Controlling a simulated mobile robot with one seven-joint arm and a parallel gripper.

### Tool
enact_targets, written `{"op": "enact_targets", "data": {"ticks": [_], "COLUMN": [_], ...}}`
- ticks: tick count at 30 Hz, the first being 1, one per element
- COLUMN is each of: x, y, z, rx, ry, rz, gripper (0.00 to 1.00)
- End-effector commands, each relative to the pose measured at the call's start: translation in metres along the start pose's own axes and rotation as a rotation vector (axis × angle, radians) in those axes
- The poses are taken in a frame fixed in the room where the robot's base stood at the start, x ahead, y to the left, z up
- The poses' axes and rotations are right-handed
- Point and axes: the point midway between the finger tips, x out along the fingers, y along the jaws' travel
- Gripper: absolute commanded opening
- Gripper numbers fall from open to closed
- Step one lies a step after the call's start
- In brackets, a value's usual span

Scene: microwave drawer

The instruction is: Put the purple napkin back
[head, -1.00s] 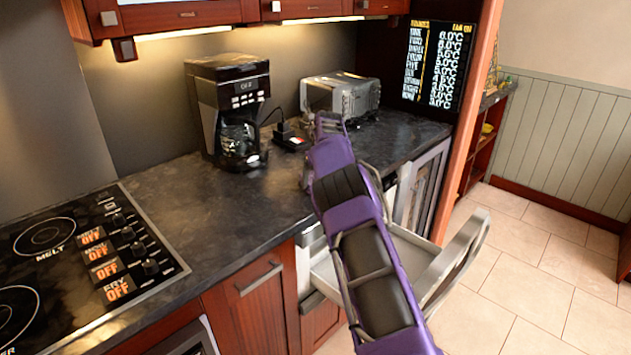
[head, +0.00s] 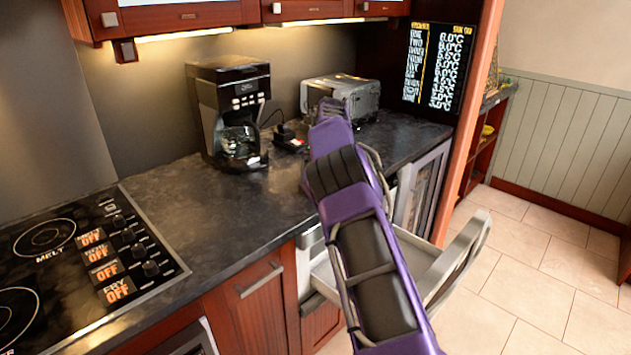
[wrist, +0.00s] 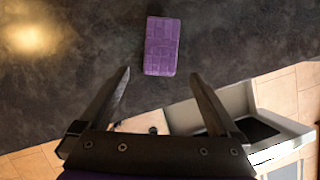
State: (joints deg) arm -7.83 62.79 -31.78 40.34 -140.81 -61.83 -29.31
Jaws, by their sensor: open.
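The purple napkin (wrist: 161,46) lies flat on the dark countertop in the wrist view, a small rectangle with a grid pattern. My gripper (wrist: 160,73) is open and empty, its two fingers spread on either side of the napkin's near end in the picture. I cannot tell its height above the counter. In the head view my purple arm reaches over the counter and hides the napkin. The pulled-out drawer (head: 463,262) is open below the counter's front edge; it also shows at the right of the wrist view (wrist: 215,107), with a dark area inside.
A coffee maker (head: 232,115) stands on the counter (head: 160,205), left of my arm. A silver toaster oven (head: 352,97) stands at the back. The stove (head: 75,250) is at the left. Open tiled floor (head: 535,270) lies at the right.

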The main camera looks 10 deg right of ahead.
Motion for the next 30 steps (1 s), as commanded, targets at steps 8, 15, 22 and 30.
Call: {"op": "enact_targets", "data": {"ticks": [8, 15, 22, 30], "x": [-0.057, -0.073, -0.074, -0.110], "y": [0.001, 0.000, 0.000, 0.041], "z": [0.001, 0.000, 0.000, 0.039], "rx": [0.000, 0.001, 0.001, 0.065], "ry": [-0.003, -0.001, 0.000, -0.181], "rz": [0.000, 0.001, 0.000, 0.026], "gripper": [0.97, 0.97, 0.97, 0.97]}}
